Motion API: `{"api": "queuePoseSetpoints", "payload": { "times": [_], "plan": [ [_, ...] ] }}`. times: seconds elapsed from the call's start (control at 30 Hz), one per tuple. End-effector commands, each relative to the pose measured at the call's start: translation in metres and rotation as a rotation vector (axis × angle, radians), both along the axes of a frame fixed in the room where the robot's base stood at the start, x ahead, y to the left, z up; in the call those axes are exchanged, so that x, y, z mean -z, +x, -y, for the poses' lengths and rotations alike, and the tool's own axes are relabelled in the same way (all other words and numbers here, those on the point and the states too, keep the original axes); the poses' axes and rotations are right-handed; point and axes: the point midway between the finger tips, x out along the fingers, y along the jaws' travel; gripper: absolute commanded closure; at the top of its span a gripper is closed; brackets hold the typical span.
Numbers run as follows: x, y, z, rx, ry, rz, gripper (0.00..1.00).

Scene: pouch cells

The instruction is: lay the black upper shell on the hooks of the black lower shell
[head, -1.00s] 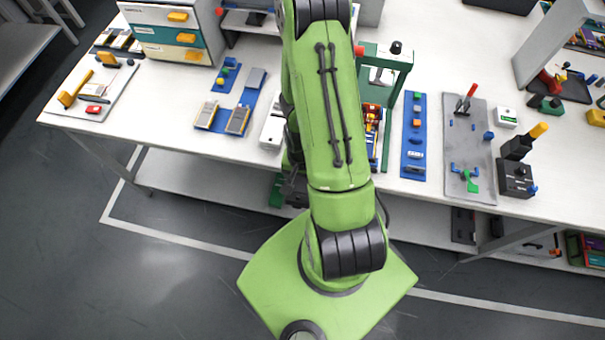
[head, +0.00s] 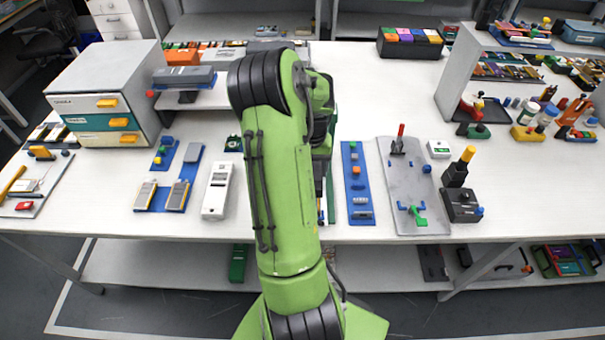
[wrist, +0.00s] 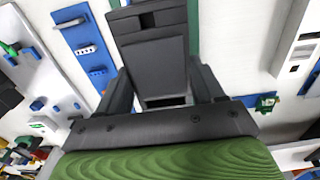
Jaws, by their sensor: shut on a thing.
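My gripper (wrist: 158,72) shows in the wrist view, shut on a black, box-like part with a flat panel and a small notch at its far end, which I take to be the black upper shell (wrist: 152,25). The shell lies between the two dark fingers and covers what is beneath it. In the head view my green arm hides the gripper and the shell. I cannot make out the black lower shell or its hooks in either view; they may be behind my arm or under the held shell.
A blue strip (head: 356,185) and a grey plate (head: 412,190) with small fixtures lie right of my arm. A white device (head: 217,190) and a blue holder (head: 165,195) lie left. A drawer cabinet (head: 105,95) stands farther left. The white table (head: 400,75) has free room behind.

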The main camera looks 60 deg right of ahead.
Motion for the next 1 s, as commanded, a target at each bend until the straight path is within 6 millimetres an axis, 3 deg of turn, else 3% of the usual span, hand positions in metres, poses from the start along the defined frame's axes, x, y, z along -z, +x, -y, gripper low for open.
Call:
{"api": "queuePoseSetpoints", "payload": {
  "times": [0.27,0.7,1.0],
  "plan": [
    [0.010,0.000,-0.001,-0.002,0.000,0.000,0.64],
    [0.057,0.000,-0.001,-0.003,-0.001,0.000,0.64],
    [0.058,0.000,-0.001,-0.002,-0.001,0.000,0.64]
  ]
}}
